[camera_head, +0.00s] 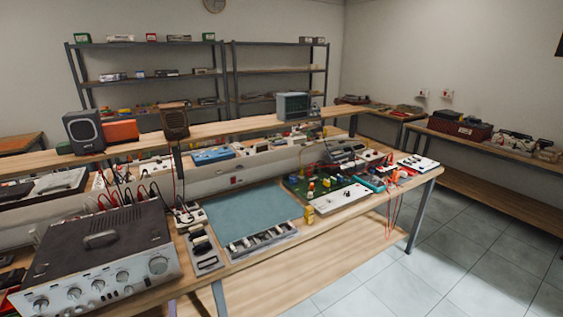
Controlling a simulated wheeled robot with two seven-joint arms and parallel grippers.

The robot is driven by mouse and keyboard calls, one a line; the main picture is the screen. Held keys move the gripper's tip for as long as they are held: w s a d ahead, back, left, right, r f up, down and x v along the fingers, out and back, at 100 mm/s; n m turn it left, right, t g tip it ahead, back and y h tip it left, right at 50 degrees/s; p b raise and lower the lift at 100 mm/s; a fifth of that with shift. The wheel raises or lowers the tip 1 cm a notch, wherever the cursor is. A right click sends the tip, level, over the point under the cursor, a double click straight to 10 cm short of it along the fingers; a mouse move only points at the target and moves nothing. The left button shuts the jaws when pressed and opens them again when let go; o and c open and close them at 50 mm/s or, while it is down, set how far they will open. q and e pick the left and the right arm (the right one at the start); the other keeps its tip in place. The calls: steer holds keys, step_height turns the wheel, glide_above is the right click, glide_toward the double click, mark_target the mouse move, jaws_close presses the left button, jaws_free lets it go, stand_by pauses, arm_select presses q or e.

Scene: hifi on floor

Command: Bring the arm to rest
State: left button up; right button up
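No gripper and no arm of mine shows in the head view. A grey hi-fi amplifier (98,256) with a row of knobs and a handle on top stands on the near left of the wooden workbench (340,222). Red and black leads rise behind it. A flat blue-grey panel (250,212) lies on the middle of the bench, with a grey tray (262,243) along its near edge. A green circuit board (328,187) with small coloured parts lies to its right.
A dark speaker (84,131) and a grey monitor (293,106) stand on the raised back shelf. Metal shelving (150,75) lines the back wall. A side bench (500,148) stands at right. The tiled floor (440,265) at the lower right is clear.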

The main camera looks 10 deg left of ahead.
arm_select(q)
steer(key=s+d+f+m+g+h+b, duration=0.1)
steer(key=s+d+f+m+g+h, duration=0.35)
steer(key=f+m, duration=0.65)
steer(key=s+d+f+m+g+h+b, duration=0.1)
steer(key=s+d+f+m+h, duration=0.6)
steer(key=f, duration=0.8)
steer(key=s+a+f+m+g+y, duration=0.1)
steer(key=s+f+m+g, duration=0.3)
steer(key=s, duration=0.7)
steer(key=s+a+f+m+g+y, duration=0.1)
steer(key=s+a+f+m+g, duration=0.3)
steer(key=s+f, duration=0.3)
steer(key=s+m, duration=0.1)
steer(key=s, duration=0.4)
steer(key=shift+s, duration=0.15)
